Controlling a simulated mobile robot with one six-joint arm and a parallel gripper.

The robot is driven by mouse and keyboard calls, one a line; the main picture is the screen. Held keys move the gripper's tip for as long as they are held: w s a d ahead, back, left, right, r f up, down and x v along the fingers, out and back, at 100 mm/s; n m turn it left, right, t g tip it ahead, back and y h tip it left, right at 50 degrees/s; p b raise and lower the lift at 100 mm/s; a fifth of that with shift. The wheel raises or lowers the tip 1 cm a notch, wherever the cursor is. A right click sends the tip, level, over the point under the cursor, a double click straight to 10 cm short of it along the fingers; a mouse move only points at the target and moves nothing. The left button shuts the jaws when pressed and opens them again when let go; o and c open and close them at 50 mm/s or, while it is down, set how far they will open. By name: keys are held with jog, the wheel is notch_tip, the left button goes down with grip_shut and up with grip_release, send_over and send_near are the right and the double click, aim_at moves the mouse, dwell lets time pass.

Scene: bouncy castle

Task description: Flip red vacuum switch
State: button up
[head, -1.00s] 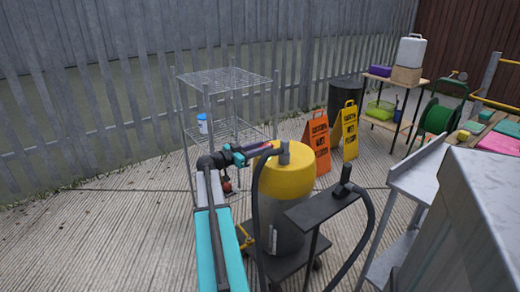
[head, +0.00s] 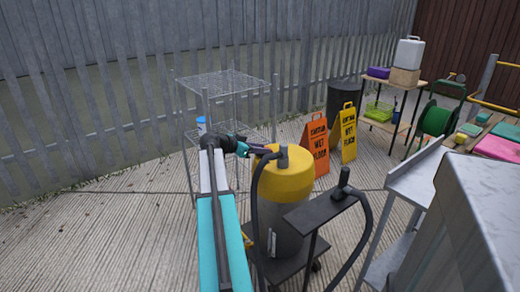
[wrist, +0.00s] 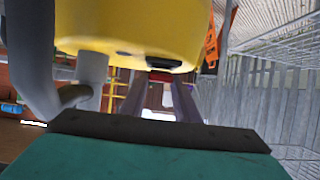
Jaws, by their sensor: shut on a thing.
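The vacuum (head: 285,180) has a yellow top and a grey drum and stands in front of me. Its yellow top fills the upper part of the wrist view (wrist: 150,28). The small red switch (wrist: 160,76) shows at the edge of the yellow top, between the ends of my two purple-grey fingers. My gripper (wrist: 158,86) is shut on the red switch. In the head view my gripper (head: 262,152) is at the left side of the yellow top, and the switch is hidden there. Which way the switch is set cannot be told.
A dark hose (head: 256,215) loops beside the vacuum. A wire rack (head: 228,85) with a blue-capped white container (head: 201,125) stands behind my arm. Orange (head: 316,145) and yellow (head: 345,132) wet-floor signs stand behind the vacuum. A grey metal bench (head: 415,180) is at right.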

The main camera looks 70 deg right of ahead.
jog(key=o, duration=1)
jog(key=shift+o, duration=0.2)
jog(key=shift+w+a+r, duration=0.1)
jog(key=shift+a, duration=0.05)
jog(key=v, duration=1.3)
jog(key=shift+w+a+p, duration=0.15)
jog(key=shift+w+p, duration=0.05)
jog(key=shift+p, duration=0.15)
